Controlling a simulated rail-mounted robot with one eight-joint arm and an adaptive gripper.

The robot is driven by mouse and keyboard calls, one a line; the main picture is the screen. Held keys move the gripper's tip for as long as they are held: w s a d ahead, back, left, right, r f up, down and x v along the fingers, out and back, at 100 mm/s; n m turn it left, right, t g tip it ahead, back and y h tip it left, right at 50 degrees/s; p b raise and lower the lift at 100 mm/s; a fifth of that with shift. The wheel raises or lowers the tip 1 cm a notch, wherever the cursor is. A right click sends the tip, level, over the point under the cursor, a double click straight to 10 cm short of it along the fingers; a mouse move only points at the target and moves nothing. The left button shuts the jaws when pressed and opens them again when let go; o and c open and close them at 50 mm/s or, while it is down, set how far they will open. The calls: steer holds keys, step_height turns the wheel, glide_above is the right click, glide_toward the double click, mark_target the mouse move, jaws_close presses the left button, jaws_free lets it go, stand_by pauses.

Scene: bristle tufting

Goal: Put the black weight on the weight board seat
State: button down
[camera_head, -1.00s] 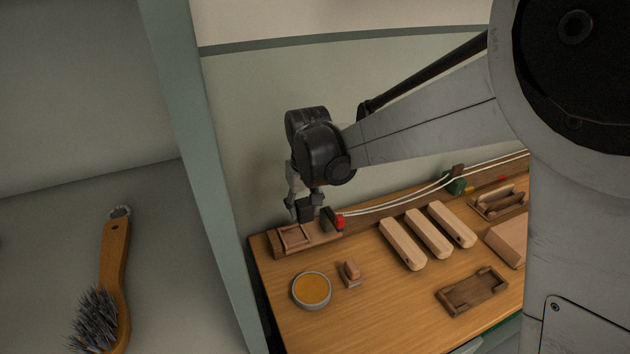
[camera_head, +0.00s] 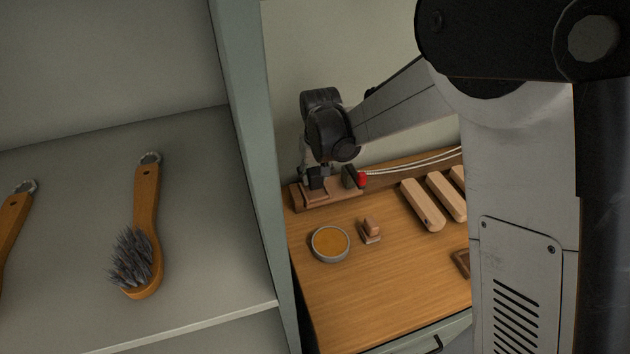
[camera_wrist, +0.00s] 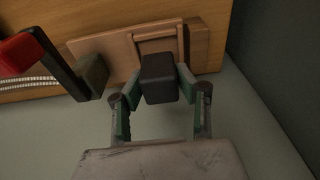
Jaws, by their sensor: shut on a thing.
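The black weight (camera_wrist: 159,82) is a dark block held between the two fingertips of my gripper (camera_wrist: 158,88) in the wrist view. In the head view the weight (camera_head: 316,182) and my gripper (camera_head: 315,172) are at the left end of the wooden weight board (camera_head: 333,195). The board's seat is a square framed recess (camera_wrist: 158,46), seen in the wrist view, and the weight overlaps its near edge there. I cannot tell whether the weight touches the board or hangs just above it.
A dark upright block (camera_head: 350,177) with a red part (camera_head: 362,179) stands just right of the weight. A round dish (camera_head: 330,244), a small wooden piece (camera_head: 371,229) and pale wooden blocks (camera_head: 423,204) are on the bench. A shelf with brushes (camera_head: 135,250) is at left.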

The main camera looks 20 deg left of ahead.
steer(key=shift+f, duration=1.2)
steer(key=shift+f, duration=0.2)
steer(key=c, duration=1.2)
jaws_free()
steer(key=shift+c, duration=0.2)
steer(key=shift+r, duration=0.1)
steer(key=r, duration=0.4)
steer(key=s+r, duration=0.1)
steer(key=r, duration=0.3)
steer(key=d+r, duration=0.1)
steer(key=r, duration=0.3)
steer(key=shift+s, duration=0.25)
